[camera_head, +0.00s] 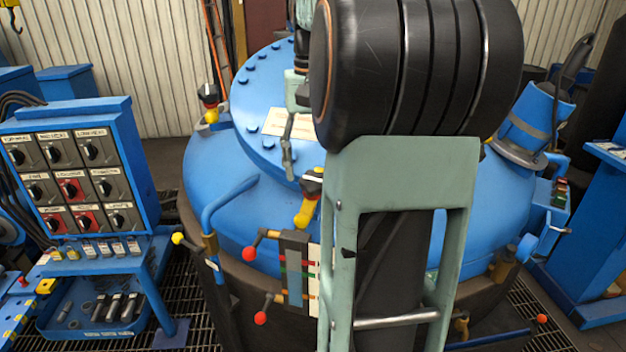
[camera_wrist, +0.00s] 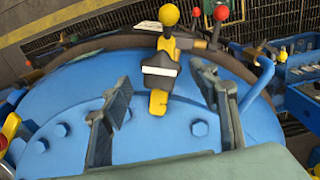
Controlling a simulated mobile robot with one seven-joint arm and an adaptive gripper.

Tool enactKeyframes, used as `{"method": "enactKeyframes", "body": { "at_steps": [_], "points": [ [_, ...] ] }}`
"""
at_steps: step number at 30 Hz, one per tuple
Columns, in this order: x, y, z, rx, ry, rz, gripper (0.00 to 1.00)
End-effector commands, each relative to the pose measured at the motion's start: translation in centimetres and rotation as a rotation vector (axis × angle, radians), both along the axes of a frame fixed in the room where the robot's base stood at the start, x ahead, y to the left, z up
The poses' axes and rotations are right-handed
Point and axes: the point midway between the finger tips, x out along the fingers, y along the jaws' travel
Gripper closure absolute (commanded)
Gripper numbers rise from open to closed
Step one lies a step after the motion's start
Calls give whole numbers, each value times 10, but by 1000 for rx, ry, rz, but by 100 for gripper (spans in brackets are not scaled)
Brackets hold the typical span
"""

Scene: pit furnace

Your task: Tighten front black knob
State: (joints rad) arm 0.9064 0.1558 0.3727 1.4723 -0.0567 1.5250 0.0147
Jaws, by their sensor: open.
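The front black knob (camera_head: 312,183) sits on a yellow clamp (camera_head: 306,213) at the front edge of the blue furnace lid (camera_head: 250,200). In the wrist view the black knob (camera_wrist: 160,66), with a pale label, and its yellow clamp (camera_wrist: 158,101) appear between the two fingers. My gripper (camera_wrist: 160,78) is open, with one dark finger on each side of the knob in that view. In the head view my gripper (camera_head: 288,160) is partly hidden behind my arm, above the lid and just up-left of the knob. I see no contact with the knob.
Another black knob (camera_head: 208,94) on a yellow clamp is at the lid's left. A yellow-tipped lever (camera_head: 178,238) and red-tipped levers (camera_head: 250,253) stand in front. A blue control panel (camera_head: 80,165) is at left. Raised bolts line the round cover (camera_head: 262,85).

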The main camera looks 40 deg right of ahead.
Motion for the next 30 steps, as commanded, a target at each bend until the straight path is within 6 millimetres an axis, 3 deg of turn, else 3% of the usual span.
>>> {"method": "enactKeyframes", "body": {
  "at_steps": [6,17,28,30],
  "points": [
    [-1,0,-26,1,1,0,45],
    [0,0,-31,-1,-1,0,45],
    [0,0,-31,-1,-1,0,84],
    [0,0,-31,-1,-1,-1,87]
  ]
}}
